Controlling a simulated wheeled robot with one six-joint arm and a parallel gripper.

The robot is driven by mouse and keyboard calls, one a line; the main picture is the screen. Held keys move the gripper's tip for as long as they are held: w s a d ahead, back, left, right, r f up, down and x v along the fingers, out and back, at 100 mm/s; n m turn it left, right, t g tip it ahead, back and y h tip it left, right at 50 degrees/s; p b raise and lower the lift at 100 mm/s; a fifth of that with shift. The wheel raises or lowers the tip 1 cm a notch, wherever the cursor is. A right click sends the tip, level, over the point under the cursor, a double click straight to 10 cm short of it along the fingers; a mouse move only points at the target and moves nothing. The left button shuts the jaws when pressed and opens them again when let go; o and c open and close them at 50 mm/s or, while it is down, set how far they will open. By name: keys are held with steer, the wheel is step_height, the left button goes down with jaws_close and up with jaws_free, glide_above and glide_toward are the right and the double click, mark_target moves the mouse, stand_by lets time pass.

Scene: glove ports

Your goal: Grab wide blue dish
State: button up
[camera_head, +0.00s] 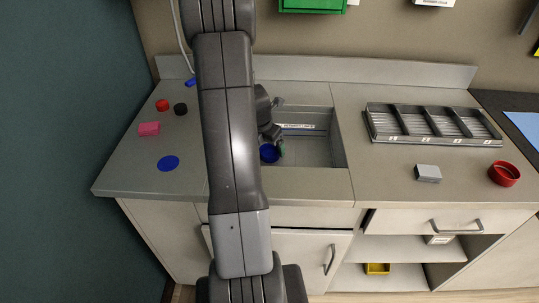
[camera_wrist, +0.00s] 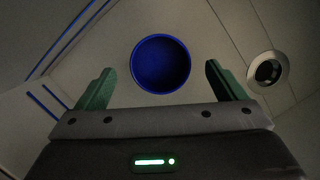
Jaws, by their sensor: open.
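The wide blue dish (camera_head: 269,153) is down in the sunken basin of the counter in the head view, partly hidden by my arm and gripper. In the wrist view the blue dish (camera_wrist: 160,64) is round and lies beyond my fingertips, roughly centred between them. My gripper (camera_wrist: 161,83) has its two green fingers spread apart, with nothing between them. In the head view my gripper (camera_head: 280,150) is low in the basin beside the dish, mostly hidden by the wrist.
The basin (camera_head: 325,151) has walls around the dish; a round drain (camera_wrist: 267,69) shows at right in the wrist view. A divided tray (camera_head: 434,140), grey block (camera_head: 428,173) and red bowl (camera_head: 504,173) stand right.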

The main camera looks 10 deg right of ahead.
mark_target(268, 153)
steer(key=shift+x, duration=1.1)
steer(key=c, duration=1.1)
steer(key=shift+o, duration=0.2)
